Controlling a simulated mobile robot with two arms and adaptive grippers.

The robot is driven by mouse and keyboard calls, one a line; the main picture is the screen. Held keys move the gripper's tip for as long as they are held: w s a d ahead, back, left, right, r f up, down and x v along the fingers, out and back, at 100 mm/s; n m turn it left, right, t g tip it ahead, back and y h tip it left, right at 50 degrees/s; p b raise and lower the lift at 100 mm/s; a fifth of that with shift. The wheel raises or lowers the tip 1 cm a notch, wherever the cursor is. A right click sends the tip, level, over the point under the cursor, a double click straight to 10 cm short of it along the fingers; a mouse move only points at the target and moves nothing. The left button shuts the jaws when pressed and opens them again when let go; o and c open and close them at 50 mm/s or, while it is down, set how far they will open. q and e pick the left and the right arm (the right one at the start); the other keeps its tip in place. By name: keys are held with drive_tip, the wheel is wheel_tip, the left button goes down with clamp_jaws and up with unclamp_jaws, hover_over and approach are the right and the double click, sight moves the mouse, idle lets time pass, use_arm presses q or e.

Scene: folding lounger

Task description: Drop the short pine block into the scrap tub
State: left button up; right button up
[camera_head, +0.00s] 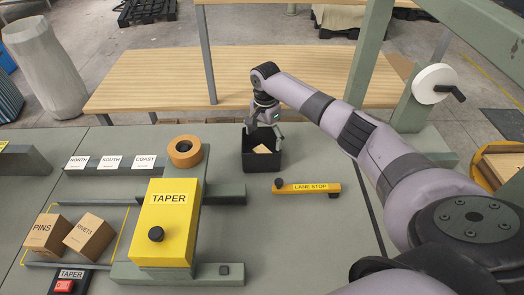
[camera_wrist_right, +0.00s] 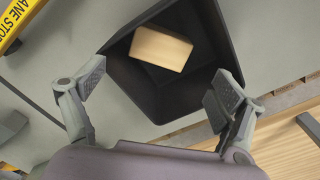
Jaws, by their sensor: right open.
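The short pine block (camera_wrist_right: 160,48) is a small pale wooden block lying inside the black scrap tub (camera_wrist_right: 137,82), near one wall. In the head view the block (camera_head: 262,149) also shows inside the tub (camera_head: 247,163), which stands on the grey bench. My right gripper (camera_head: 266,128) is above the tub's far side. In the right wrist view the right gripper (camera_wrist_right: 155,90) has its fingers spread wide over the tub, with nothing between them, apart from the block. My left gripper is not in view.
A yellow lane stop bar (camera_head: 308,187) lies right of the tub. The yellow taper box (camera_head: 163,225) and a brown tape roll (camera_head: 185,151) are to its left. Two cardboard boxes (camera_head: 90,236) sit at the far left. A wooden table (camera_head: 160,75) stands behind the bench.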

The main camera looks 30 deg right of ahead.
wheel_tip(320, 180, up, 12)
idle(0.6)
drive_tip(key=shift+f, duration=0.1)
